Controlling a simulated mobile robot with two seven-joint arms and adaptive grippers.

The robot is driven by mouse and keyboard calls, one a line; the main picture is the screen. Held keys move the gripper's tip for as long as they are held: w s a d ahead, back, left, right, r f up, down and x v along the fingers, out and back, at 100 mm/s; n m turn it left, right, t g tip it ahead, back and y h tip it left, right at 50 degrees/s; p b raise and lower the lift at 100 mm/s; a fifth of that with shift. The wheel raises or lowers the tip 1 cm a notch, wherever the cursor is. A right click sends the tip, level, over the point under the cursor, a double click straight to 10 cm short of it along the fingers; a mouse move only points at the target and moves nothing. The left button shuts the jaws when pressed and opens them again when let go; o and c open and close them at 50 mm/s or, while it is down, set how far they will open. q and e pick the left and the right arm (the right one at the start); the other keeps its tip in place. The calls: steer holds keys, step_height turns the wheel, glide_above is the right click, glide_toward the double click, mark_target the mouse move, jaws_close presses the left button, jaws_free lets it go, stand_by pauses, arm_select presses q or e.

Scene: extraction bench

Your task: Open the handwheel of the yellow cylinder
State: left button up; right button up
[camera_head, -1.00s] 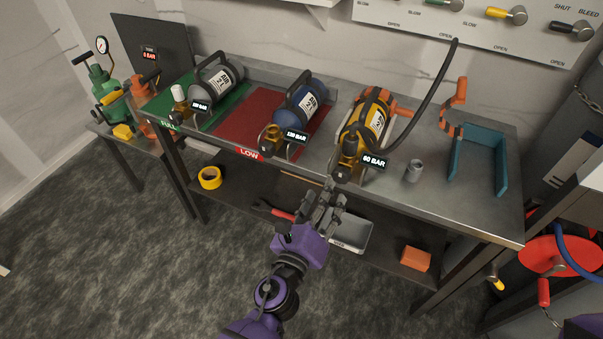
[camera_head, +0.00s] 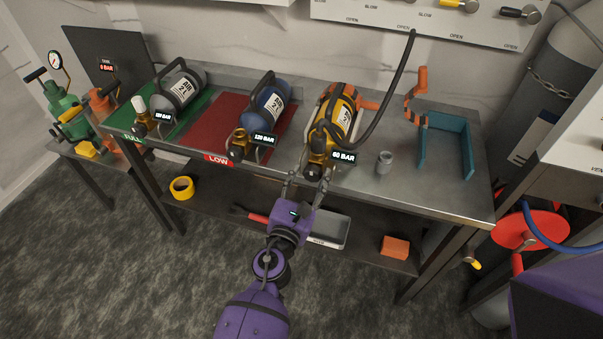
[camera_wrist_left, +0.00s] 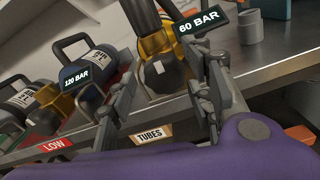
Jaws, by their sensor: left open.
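The yellow cylinder (camera_head: 344,112) lies on the bench with its brass valve toward the front edge, beside a "60 BAR" display (camera_head: 343,157). Its dark handwheel (camera_head: 314,171) faces the front at the valve's end. In the left wrist view the handwheel (camera_wrist_left: 160,76) shows between and beyond the fingers. My left gripper (camera_head: 306,183) is open and empty, just in front of the handwheel at the bench edge. In the left wrist view the gripper (camera_wrist_left: 161,98) has one finger on each side of the valve; contact cannot be told. My right gripper is not in view.
A blue cylinder (camera_head: 264,107) and a grey cylinder (camera_head: 178,90) lie to the left. A black hose (camera_head: 392,106) arches over the yellow cylinder's right side. A grey cup-like part (camera_head: 384,162) and a teal holder (camera_head: 444,155) stand right. A lower shelf (camera_head: 350,255) is below.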

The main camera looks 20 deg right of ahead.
arm_select(q)
steer(key=shift+w, duration=0.1)
steer(key=c, duration=1.1)
